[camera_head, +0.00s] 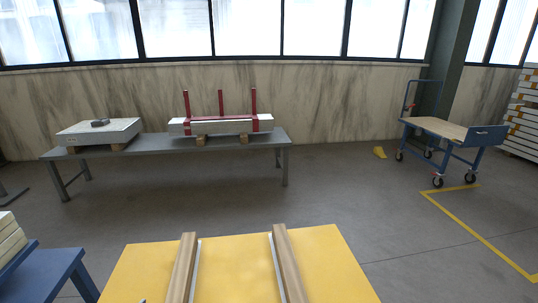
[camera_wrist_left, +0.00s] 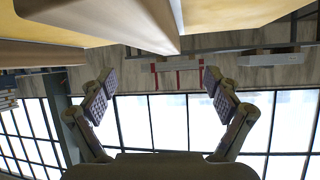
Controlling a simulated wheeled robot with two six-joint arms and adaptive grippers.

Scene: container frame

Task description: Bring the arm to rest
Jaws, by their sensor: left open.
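My left gripper (camera_wrist_left: 158,80) shows in the left wrist view with its two padded fingers spread wide apart. Nothing is between them. The wrist view is upside down, with the windows below and a yellow surface (camera_wrist_left: 230,14) at the top, close to the camera. Neither gripper shows in the head view. My right gripper is in neither view.
A yellow table (camera_head: 235,265) with two wooden rails (camera_head: 182,268) (camera_head: 289,265) stands in front. Behind it, a grey bench (camera_head: 160,142) holds a white box (camera_head: 98,132) and a red-framed white beam (camera_head: 222,125). A blue cart (camera_head: 450,132) stands right. A blue table (camera_head: 45,275) is at left.

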